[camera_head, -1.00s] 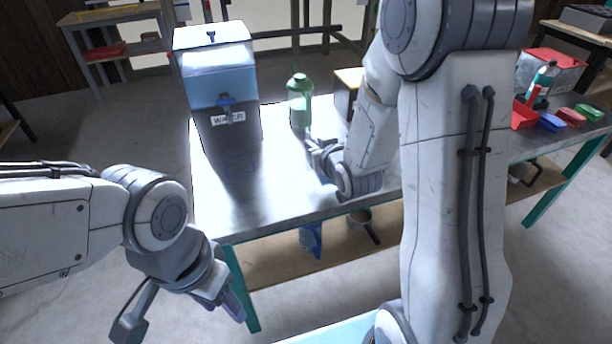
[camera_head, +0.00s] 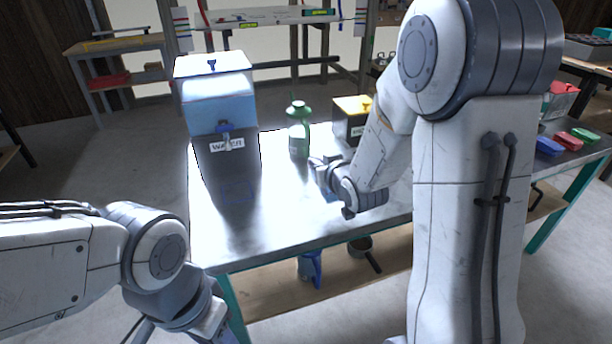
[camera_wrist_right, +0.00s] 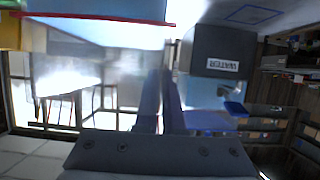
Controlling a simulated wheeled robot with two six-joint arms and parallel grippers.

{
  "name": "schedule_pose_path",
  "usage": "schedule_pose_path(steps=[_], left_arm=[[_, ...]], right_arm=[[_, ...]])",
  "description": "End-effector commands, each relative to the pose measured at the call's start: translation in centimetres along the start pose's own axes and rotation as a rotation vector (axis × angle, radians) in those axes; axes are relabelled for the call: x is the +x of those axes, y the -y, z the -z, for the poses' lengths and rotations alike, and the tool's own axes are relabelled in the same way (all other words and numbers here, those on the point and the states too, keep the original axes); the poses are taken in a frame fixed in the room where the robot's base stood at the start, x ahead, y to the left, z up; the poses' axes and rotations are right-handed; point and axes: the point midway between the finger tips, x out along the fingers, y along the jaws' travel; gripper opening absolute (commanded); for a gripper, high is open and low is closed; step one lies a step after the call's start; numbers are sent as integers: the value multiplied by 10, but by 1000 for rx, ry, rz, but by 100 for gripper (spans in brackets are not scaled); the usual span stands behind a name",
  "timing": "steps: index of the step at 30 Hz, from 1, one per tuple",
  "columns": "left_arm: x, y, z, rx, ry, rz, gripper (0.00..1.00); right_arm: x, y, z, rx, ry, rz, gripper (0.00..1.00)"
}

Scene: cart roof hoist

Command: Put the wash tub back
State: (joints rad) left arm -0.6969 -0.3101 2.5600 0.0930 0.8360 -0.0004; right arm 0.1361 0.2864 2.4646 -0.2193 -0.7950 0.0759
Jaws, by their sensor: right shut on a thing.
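I cannot pick out the wash tub for certain in either view. My right gripper (camera_head: 325,172) is over the metal table (camera_head: 275,225), in front of the green bottle (camera_head: 299,138). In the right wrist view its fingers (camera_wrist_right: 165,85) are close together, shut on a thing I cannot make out. A pale blue surface with a red edge (camera_wrist_right: 95,10) lies beyond the fingertips there. The water dispenser (camera_head: 218,125) stands on the left of the table; a blue outline (camera_head: 238,192) marks the tabletop before it. My left gripper (camera_head: 205,325) is cut off at the bottom edge.
A black box with a yellow lid (camera_head: 352,112) stands behind my right gripper. Blue, green and red items lie at the table's right end. The lower shelf holds a blue object (camera_head: 310,268) and a dark pan (camera_head: 360,247). The tabletop's front left is clear.

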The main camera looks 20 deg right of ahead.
Motion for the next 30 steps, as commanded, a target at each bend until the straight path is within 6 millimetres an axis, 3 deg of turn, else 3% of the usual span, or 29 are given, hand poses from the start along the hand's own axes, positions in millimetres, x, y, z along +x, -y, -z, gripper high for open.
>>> schedule_pose_path(steps=[3,7,11,18,30], left_arm=[[3,0,0,0,1,0,50],[3,0,0,0,0,0,50],[3,0,0,0,0,0,50],[7,0,0,0,0,0,50],[9,1,0,0,0,0,50]], right_arm=[[24,13,-6,-2,-1,3,0],[39,19,-8,-1,-3,1,0],[44,21,-11,-1,-4,0,0],[56,21,-42,0,-1,0,0],[59,21,-47,0,-4,0,0]])
